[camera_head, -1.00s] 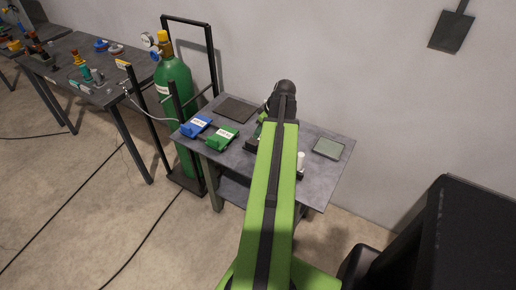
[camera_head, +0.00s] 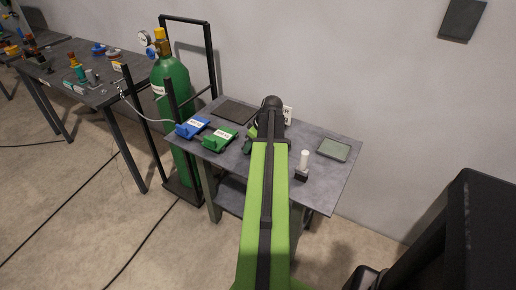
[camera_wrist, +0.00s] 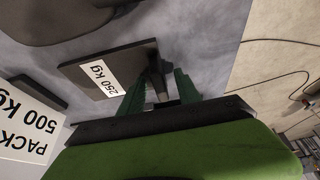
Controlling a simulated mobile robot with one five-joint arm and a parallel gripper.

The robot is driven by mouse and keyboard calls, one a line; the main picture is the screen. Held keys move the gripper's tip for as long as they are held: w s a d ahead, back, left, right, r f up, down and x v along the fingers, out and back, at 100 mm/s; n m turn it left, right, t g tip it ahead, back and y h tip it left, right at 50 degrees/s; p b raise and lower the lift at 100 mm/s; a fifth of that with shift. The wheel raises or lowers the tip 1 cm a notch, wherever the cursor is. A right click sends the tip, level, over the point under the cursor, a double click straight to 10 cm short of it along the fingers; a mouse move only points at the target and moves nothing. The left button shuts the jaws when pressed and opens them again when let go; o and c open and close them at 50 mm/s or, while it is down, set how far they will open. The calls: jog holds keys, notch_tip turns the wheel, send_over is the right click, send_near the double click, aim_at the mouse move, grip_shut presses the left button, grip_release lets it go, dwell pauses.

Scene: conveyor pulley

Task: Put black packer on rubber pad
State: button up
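In the wrist view, a flat black packer (camera_wrist: 82,76) with a white "250 kg" label lies beyond my fingertips. My gripper (camera_wrist: 161,82) has two dark green fingers standing apart. A narrow black piece beside the packer reaches between them; I cannot tell whether they touch it. In the head view, my gripper (camera_head: 252,134) is low over the table's middle, mostly hidden by my arm. Two flat pads lie on the table: a dark one (camera_head: 234,111) at the back left and a grey-green one (camera_head: 333,149) at the right. I cannot tell which is the rubber pad.
A blue packer (camera_head: 190,129) and a green packer (camera_head: 218,138) lie at the table's left. A white cylinder on a black base (camera_head: 302,174) stands right of my arm. A white label (camera_head: 287,115) shows beside my wrist. A green gas cylinder (camera_head: 172,90) stands left of the table.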

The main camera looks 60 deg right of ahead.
jog(key=shift+r, duration=0.1)
grip_shut()
dwell(1.2)
